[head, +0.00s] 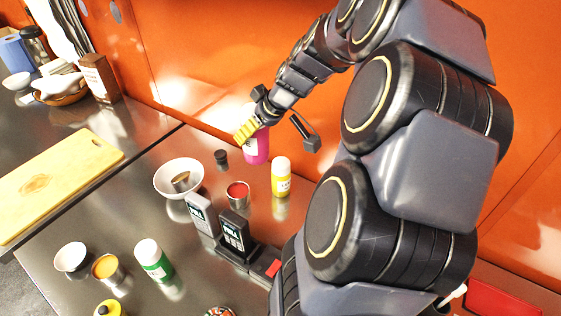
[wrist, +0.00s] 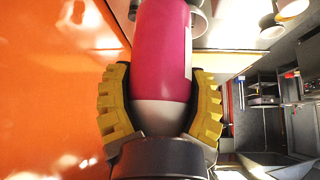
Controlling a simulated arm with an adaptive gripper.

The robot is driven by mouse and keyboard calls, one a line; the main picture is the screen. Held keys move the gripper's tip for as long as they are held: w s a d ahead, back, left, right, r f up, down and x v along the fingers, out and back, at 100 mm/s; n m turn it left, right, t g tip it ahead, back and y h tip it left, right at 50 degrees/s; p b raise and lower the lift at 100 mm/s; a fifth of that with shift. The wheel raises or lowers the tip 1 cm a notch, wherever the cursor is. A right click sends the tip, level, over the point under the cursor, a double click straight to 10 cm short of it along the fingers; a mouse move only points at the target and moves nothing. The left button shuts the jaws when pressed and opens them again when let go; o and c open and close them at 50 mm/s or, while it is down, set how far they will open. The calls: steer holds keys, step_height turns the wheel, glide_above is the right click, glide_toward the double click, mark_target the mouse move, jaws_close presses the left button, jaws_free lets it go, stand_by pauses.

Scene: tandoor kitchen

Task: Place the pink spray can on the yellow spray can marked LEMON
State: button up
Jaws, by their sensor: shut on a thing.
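The pink spray can (head: 257,148) is held by my gripper (head: 248,128) above the steel counter, near the orange wall. In the wrist view the pink can (wrist: 161,50) sits between the yellow ridged fingers of my gripper (wrist: 162,108), which are shut around its pale end. The yellow spray can (head: 281,184) with a white cap stands upright on the counter, right of and below the pink can in the head view, apart from it. Its label is too small to read. In the wrist view I cannot make out the yellow can.
A white bowl (head: 178,190), a dark small jar (head: 221,159), a red-topped tin (head: 238,194) and dark boxed devices (head: 232,236) stand nearby. A green spray can (head: 153,261) is farther left. A cutting board (head: 60,178) lies at far left. The orange wall (head: 190,70) is close behind.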

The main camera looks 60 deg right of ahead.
steer(key=s+r+m+h, duration=0.1)
steer(key=s, duration=0.5)
glide_above(281, 162)
step_height(281, 162, down, 9)
steer(key=shift+d+f+m+g, duration=0.1)
steer(key=shift+f+m+g, duration=0.2)
steer(key=shift+f, duration=1.45)
steer(key=shift+f, duration=0.1)
steer(key=o, duration=1.1)
steer(key=shift+f, duration=0.1)
steer(key=shift+o, duration=0.2)
